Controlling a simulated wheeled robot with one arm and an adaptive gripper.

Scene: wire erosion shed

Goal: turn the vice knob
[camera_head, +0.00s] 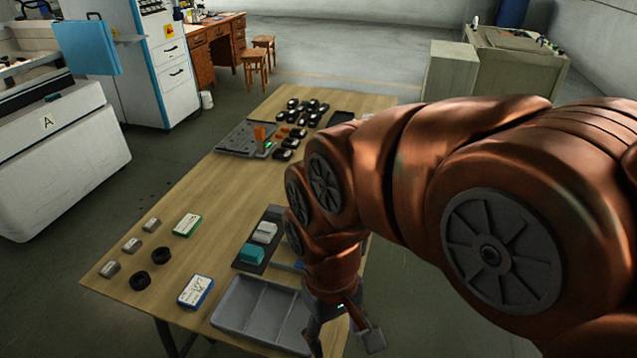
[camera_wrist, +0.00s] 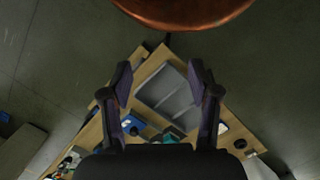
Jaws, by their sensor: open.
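No vice knob can be made out clearly in either view. My gripper (camera_head: 343,343) points down at the near right edge of the table, beside the grey tray. In the wrist view my gripper (camera_wrist: 159,70) has its two fingers wide apart, with nothing between the tips, above the tray and floor.
A grey divided tray (camera_head: 222,314) lies at the near table edge. A dark mat (camera_head: 243,266) bears a teal block (camera_head: 252,254) and a light block (camera_head: 265,232). Dark rings, metal blocks and label boxes lie left. A dark plate (camera_head: 236,139) and several black parts lie far back. The table (camera_head: 190,255) middle is clear.

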